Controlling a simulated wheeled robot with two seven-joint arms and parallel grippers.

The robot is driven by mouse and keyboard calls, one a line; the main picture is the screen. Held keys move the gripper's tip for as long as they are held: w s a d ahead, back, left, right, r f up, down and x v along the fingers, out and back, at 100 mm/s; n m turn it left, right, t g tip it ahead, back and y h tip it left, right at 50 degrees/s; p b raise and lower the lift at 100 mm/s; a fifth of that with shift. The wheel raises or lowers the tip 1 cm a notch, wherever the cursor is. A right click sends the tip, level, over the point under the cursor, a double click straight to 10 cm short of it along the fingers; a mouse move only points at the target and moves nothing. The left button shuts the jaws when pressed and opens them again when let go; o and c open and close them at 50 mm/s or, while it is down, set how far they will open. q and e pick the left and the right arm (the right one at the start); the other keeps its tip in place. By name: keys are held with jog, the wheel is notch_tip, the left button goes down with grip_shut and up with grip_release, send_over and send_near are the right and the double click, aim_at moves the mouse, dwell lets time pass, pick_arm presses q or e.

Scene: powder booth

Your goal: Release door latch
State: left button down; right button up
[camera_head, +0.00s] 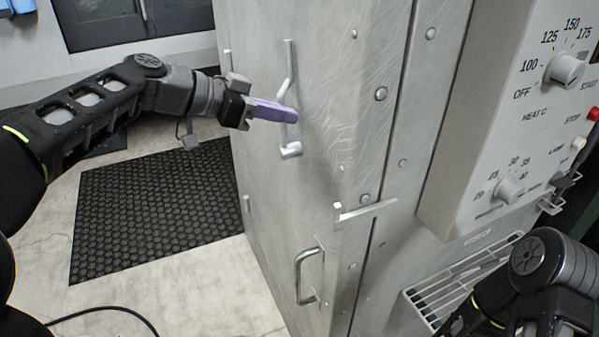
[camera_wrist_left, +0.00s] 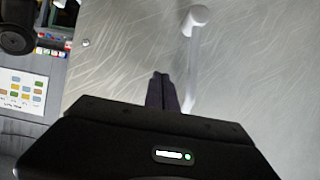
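The grey metal booth door (camera_head: 325,110) is closed against its frame. A bent silver lever with a round knob (camera_head: 290,150) at its lower end stands upright on the door. A flat silver latch bar (camera_head: 368,210) crosses near the door's right edge. I cannot tell which of the two is the named latch. My left gripper (camera_head: 285,114), with purple fingers, is at the lever, its fingertips overlapping the rod in the head view. In the left wrist view its fingers (camera_wrist_left: 162,92) are together, beside the rod and its white knob (camera_wrist_left: 196,19). My right gripper is not visible.
A U-shaped handle (camera_head: 305,277) sits low on the door. A control panel (camera_head: 515,110) with knobs and buttons juts out at right. A wire rack (camera_head: 440,292) is below it, near my right arm. A black floor mat (camera_head: 155,205) lies on open floor at left.

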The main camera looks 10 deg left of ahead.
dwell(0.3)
pick_arm(q)
jog(key=shift+s+f, duration=0.1)
jog(key=s+a+b, duration=0.6)
jog(key=s+a, duration=0.1)
jog(key=shift+a, duration=0.2)
jog(key=shift+w, duration=0.1)
dwell(0.4)
